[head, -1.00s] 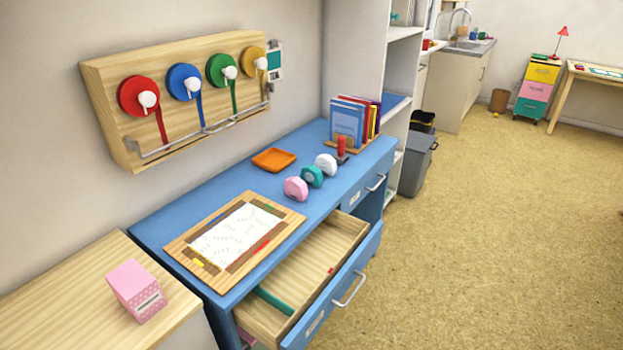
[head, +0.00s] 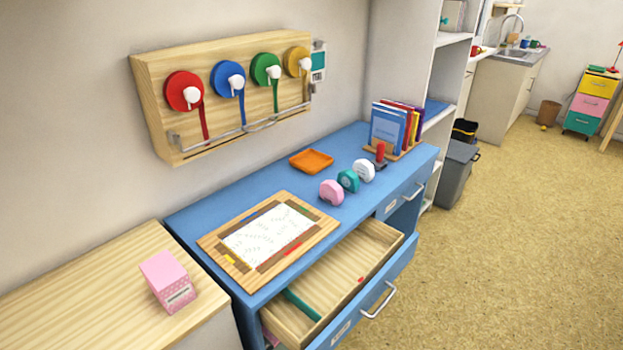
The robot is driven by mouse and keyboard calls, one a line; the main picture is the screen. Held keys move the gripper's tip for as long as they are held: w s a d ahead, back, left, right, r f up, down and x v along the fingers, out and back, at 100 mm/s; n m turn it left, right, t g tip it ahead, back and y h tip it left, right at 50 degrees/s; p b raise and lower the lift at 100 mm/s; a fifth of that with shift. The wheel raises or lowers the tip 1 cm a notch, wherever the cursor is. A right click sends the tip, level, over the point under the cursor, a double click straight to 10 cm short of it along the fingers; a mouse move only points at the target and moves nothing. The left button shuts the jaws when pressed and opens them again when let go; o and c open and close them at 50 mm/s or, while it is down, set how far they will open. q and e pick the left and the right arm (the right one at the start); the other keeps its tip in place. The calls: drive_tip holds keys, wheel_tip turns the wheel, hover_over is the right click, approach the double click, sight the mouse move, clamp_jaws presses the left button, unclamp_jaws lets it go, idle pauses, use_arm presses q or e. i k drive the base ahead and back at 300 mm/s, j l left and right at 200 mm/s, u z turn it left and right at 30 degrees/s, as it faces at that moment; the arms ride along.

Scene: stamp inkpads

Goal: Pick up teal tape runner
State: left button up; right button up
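The teal tape runner (head: 348,181) stands on the blue desk (head: 222,211) between a pink tape runner (head: 331,192) and a white one (head: 364,170). Neither of my grippers shows in the head view.
The open drawer (head: 386,243) juts out from the desk front. A wooden board with paper (head: 268,236) lies left of the runners. An orange tray (head: 311,161), a red-handled stamp (head: 380,154) and upright books (head: 392,128) stand behind. The floor (head: 480,260) at right is clear.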

sight(348, 180)
drive_tip(key=i+l+u, duration=0.4)
drive_tip(key=l, duration=0.15)
drive_tip(key=l+u, duration=0.2)
drive_tip(key=i+l+u, duration=0.2)
drive_tip(key=l, duration=0.2)
drive_tip(key=i+l, duration=0.15)
drive_tip(key=l, duration=0.55)
drive_tip(key=i+l+u, duration=0.1)
drive_tip(key=l, duration=0.6)
drive_tip(key=i+l+u, duration=0.1)
drive_tip(key=l, duration=0.6)
drive_tip(key=i+l, duration=0.2)
drive_tip(key=l, duration=0.5)
drive_tip(key=i+l+u, duration=0.1)
drive_tip(key=l, duration=0.65)
